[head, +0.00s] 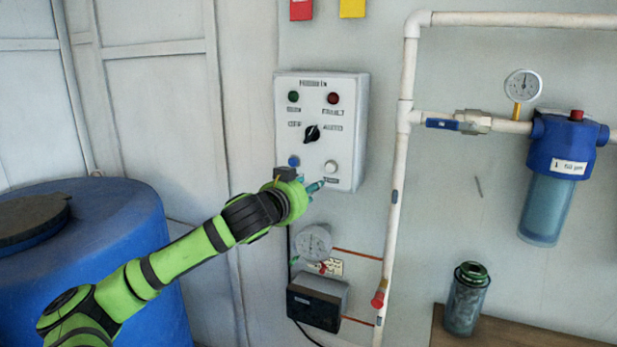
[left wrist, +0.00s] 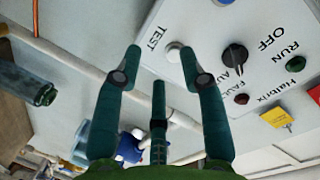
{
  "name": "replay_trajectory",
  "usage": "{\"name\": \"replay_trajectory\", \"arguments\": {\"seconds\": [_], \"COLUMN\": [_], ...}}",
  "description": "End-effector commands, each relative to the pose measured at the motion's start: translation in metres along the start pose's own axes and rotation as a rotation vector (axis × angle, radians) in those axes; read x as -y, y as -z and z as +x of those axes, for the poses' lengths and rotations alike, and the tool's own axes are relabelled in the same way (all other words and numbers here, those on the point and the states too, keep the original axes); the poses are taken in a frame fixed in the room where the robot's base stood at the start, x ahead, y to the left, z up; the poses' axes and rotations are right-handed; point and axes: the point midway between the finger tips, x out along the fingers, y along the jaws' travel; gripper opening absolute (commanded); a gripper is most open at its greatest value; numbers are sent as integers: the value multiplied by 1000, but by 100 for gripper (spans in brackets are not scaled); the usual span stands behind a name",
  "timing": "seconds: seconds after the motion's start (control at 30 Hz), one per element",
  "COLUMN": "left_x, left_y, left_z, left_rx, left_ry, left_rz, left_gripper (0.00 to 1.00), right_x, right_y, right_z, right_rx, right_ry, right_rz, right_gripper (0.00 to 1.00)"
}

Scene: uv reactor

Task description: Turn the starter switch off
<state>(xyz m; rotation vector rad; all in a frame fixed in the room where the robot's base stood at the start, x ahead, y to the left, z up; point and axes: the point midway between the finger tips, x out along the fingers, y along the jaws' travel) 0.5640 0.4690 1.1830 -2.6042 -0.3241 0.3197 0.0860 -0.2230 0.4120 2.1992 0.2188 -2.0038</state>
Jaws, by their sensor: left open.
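The starter switch (head: 312,133) is a black rotary knob in the middle of the light grey control box (head: 347,92) on the wall. In the head view its grip slants from lower left to upper right, with labels at both sides. The left wrist view shows the knob (left wrist: 235,57) between the words OFF and a partly hidden AU. My left gripper (head: 318,186) is open in front of the box's lower edge, below the knob. My right gripper is not in view.
The box also has a green button (head: 293,97), a red one (head: 333,98) and a blue one (head: 294,161). A white pipe (head: 396,200) runs close to its right. A blue barrel (head: 120,230) stands at left.

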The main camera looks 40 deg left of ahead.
Motion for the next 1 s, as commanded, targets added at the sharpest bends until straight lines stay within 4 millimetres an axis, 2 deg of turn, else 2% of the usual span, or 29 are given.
{"name": "replay_trajectory", "arguments": {"seconds": [0.03,0.1,0.23,0.37,0.67,0.8,1.0], "left_x": [26,49,71,78,80,80,79], "left_y": [25,48,70,77,85,83,81], "left_z": [-4,-10,-17,-11,30,45,52], "left_rx": [-45,-89,-131,-137,-137,-135,-134], "left_ry": [36,66,93,96,94,95,95], "left_rz": [3,-3,-9,-17,-15,-13,-8], "left_gripper": [41,41,41,41,41,41,41], "right_x": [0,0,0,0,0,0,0], "right_y": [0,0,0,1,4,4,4], "right_z": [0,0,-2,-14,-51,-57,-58], "right_rx": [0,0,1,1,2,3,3], "right_ry": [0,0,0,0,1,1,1], "right_rz": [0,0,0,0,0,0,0], "right_gripper": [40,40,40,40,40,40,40]}}
